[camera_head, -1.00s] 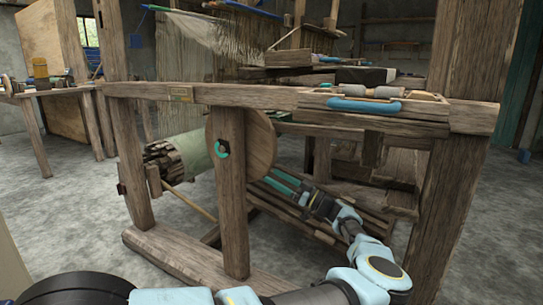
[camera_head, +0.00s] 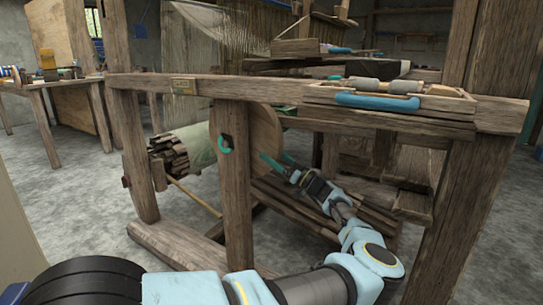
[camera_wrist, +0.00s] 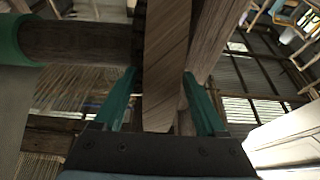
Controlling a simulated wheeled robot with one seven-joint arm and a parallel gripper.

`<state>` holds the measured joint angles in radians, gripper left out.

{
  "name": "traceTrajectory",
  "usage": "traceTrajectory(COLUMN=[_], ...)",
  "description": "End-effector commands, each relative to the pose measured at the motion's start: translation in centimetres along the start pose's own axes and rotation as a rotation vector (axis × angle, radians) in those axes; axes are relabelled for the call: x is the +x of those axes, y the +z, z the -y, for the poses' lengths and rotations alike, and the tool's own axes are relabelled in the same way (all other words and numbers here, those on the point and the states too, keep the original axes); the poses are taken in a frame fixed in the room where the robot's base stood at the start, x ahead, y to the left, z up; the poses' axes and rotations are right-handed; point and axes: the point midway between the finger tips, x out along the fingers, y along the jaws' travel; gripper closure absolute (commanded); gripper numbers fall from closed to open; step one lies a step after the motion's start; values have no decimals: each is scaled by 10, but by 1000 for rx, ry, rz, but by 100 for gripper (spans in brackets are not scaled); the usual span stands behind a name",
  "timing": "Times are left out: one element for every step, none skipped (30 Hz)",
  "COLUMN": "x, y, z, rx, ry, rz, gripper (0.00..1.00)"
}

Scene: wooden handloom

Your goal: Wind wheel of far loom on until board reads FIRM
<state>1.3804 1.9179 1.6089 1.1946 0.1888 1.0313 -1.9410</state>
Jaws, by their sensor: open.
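The wheel is a round wooden disc (camera_head: 267,130) behind the front post of the loom, beside a beam roll wrapped in pale green cloth (camera_head: 197,140). My gripper (camera_head: 279,158) is open, its teal fingers at the wheel's lower right edge. In the wrist view a wooden edge, apparently the wheel's rim (camera_wrist: 166,60), runs between the two open fingers (camera_wrist: 160,100). I cannot tell whether either finger touches it. A small plate (camera_head: 184,86) sits on the loom's front rail; its writing is too small to read. A dark piece with a teal ring (camera_head: 226,145) is on the post.
The front rail (camera_head: 250,92) crosses above my arm, and the front post (camera_head: 237,200) stands left of it. Slats (camera_head: 300,205) lie below my gripper. Bare floor (camera_head: 60,200) is at left.

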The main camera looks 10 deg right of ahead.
Motion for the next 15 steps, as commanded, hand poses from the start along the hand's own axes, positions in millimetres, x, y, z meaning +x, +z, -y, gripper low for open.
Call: traceTrajectory(x=[4,5,6,7,7,7,7,7,7,7,7,7,7,7,7], y=[0,0,0,0,0,0,0,0,0,0,0,0,0,0,0], z=[0,0,0,0,0,0,0,0,0,0,0,0,0,0,0], rx=[0,0,0,0,0,0,0,0,0,0,0,0,0,0,0], ry=[-1,-1,-1,-1,-1,-1,-1,-1,-1,-1,-1,-1,-1,-1,-1], rz=[0,0,0,0,0,0,0,0,0,0,0,0,0,0,0], gripper=[26,26,26,26,26,26,26,26,26,26,26,30,33,36,41])
